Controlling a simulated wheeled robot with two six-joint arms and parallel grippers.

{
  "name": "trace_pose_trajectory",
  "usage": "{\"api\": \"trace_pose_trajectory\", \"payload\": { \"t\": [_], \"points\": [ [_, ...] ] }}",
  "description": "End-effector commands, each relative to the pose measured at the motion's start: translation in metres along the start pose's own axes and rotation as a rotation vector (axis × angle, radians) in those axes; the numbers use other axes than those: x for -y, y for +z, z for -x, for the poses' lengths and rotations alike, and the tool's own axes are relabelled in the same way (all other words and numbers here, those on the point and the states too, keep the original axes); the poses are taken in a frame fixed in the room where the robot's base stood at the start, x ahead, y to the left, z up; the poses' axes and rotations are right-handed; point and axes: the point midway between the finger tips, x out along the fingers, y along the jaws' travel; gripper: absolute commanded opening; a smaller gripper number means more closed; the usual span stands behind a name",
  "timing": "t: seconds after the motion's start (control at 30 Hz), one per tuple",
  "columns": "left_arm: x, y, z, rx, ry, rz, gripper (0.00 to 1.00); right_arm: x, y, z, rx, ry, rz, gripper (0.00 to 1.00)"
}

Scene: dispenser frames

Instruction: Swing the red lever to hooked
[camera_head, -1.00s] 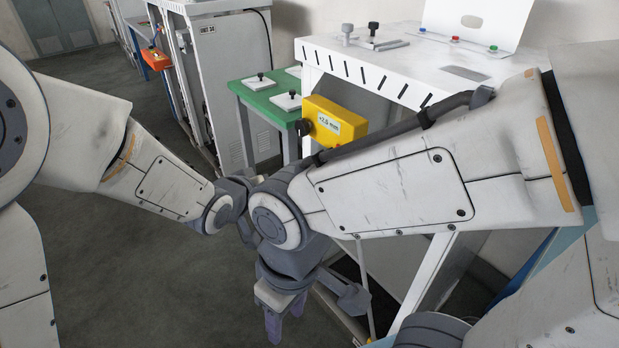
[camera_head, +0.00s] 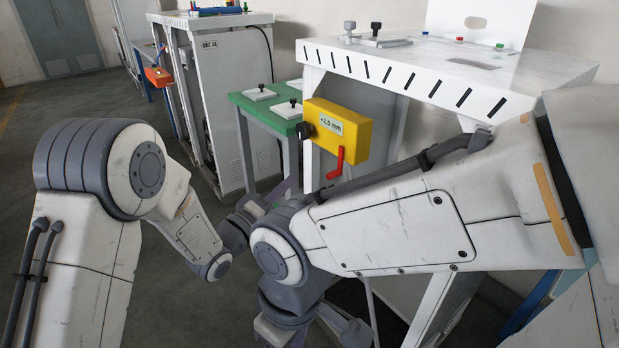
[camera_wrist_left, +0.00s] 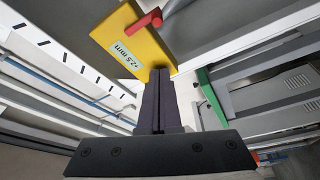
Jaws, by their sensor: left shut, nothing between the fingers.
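The red lever (camera_head: 339,163) hangs on the front of the yellow box (camera_head: 358,124), which is labelled +2.5 mm. Its grip end points down and a little left. The lever (camera_wrist_left: 149,20) and the box (camera_wrist_left: 124,48) also show in the left wrist view. My left gripper (camera_wrist_left: 159,74) is shut and empty, its fingertips near the box's label edge and apart from the lever.
A white bench (camera_head: 375,62) stands behind the box, with small knobs and buttons on top. A green table (camera_head: 262,108) with white blocks stands to the left. My right forearm crosses just below the lever. The floor on the left is clear.

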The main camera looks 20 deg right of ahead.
Motion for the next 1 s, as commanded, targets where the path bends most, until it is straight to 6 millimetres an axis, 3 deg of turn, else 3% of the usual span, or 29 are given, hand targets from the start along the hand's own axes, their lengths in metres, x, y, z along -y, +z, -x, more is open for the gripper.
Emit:
{"api": "trace_pose_trajectory", "payload": {
  "t": [0.53,0.73,1.0],
  "points": [
    [-0.001,0.001,-0.097,0.001,0.001,-0.002,0.0,0.0,0.0,0.006,0.0,0.0,0.0,0.5],
    [0.0,0.028,-0.088,0.003,-0.002,0.002,0.0,0.0,0.0,0.005,0.0,0.0,0.0,0.5],
    [0.0,0.038,-0.083,0.0,-0.001,-0.001,0.0,0.0,0.0,0.005,0.0,0.0,0.0,0.5]
  ]
}}
